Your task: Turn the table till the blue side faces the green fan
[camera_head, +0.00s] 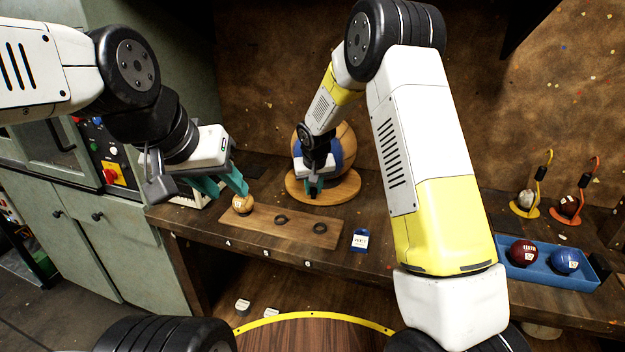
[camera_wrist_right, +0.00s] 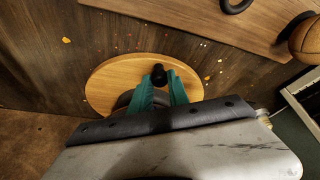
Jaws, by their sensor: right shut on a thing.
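A round wooden turntable (camera_head: 345,191) stands on the bench against the back wall; it also shows in the right wrist view (camera_wrist_right: 103,82). A large ball (camera_head: 347,145) sits on it, tan with a blue part, partly hidden by my right arm. My right gripper (camera_head: 314,188) is at the turntable's front left edge. In the right wrist view its teal fingers are shut on a black knob (camera_wrist_right: 158,71) on the turntable. My left gripper (camera_head: 222,186) is open and empty, its teal fingers just above a small tan ball (camera_head: 242,204). I see no green fan.
A wooden board (camera_head: 290,228) with dark rings holds the small tan ball. A blue tray (camera_head: 536,274) with a dark red ball and a blue ball is at right, near stands (camera_head: 525,208). A green cabinet (camera_head: 80,215) is at left.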

